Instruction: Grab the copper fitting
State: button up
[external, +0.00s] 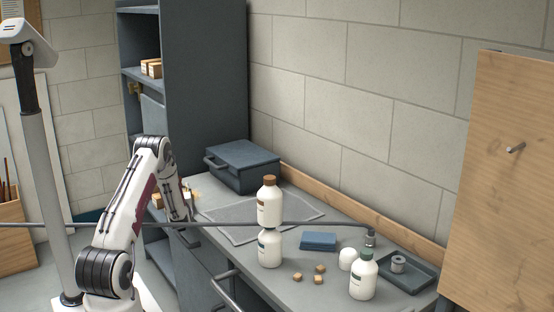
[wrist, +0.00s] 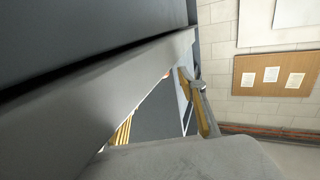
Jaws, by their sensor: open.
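My gripper (external: 190,222) is at the left end of the bench, well to the left of these pieces. It is open and apart from them. Its fingertips are small and partly hidden in the external view. The wrist view shows large grey surfaces close to the camera and no copper piece that I can make out.
White bottles (external: 362,281) stand on the bench, two of them one behind the other near the middle. A blue folded cloth (external: 319,241), a dark tray (external: 417,277) and a dark toolbox (external: 244,164) are also there. A grey mat (external: 232,231) leaves free room. A dark bar crosses the external view.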

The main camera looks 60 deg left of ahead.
jog(key=shift+a, duration=0.1)
jog(key=shift+x, duration=1.2)
jog(key=shift+w+a, duration=0.1)
jog(key=shift+x, duration=2.5)
jog(key=c, duration=1.2)
